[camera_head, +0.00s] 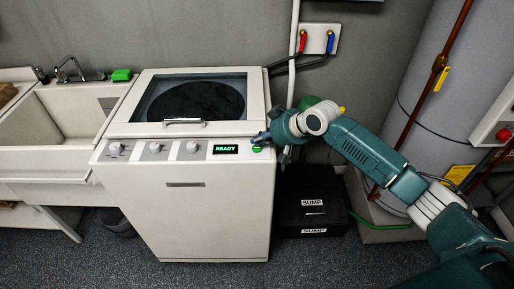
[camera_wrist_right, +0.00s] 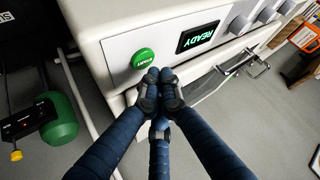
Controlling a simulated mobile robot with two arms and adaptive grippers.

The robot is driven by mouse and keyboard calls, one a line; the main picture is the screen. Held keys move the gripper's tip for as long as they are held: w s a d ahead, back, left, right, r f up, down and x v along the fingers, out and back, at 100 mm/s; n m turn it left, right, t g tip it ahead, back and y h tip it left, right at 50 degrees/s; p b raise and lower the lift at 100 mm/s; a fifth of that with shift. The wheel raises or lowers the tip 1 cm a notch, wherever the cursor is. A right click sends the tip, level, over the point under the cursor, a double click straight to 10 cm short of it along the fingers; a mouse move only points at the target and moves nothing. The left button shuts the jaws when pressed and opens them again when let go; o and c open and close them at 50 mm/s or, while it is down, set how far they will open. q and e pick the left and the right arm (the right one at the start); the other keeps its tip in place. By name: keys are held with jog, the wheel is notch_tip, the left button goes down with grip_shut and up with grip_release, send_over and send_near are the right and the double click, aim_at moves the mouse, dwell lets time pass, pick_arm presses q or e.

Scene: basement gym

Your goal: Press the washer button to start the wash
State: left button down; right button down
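The washer (camera_head: 222,215) is a white top-loader with its dark-windowed lid down. Its display (camera_head: 227,149) reads READY in green. The round green button (camera_head: 257,149) sits right of the display, and it also shows large in the right wrist view (camera_wrist_right: 143,58). My right gripper (camera_head: 262,139) is at the washer's front right top corner, just by the button. In the right wrist view its dark fingers (camera_wrist_right: 157,80) are drawn together with nothing between them. Their tips appear beside the button's edge; I cannot tell whether they touch it. My left gripper is not in view.
Several white knobs (camera_head: 154,148) line the panel left of the display. A sink (camera_head: 62,115) stands left of the washer. A black sump box (camera_head: 312,212), a white pipe (camera_head: 293,50) and a large grey tank (camera_head: 440,85) are on the right. The floor in front is clear.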

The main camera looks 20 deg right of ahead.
aim_at(259, 149)
jog(key=shift+f, duration=0.2)
dwell(0.5)
jog(key=shift+f, duration=0.25)
jog(key=shift+f, duration=0.4)
dwell(0.7)
jog(key=shift+r+p, duration=0.8)
jog(key=shift+p, duration=0.15)
notch_tip(259, 149, up, 5)
jog(key=p, duration=0.5)
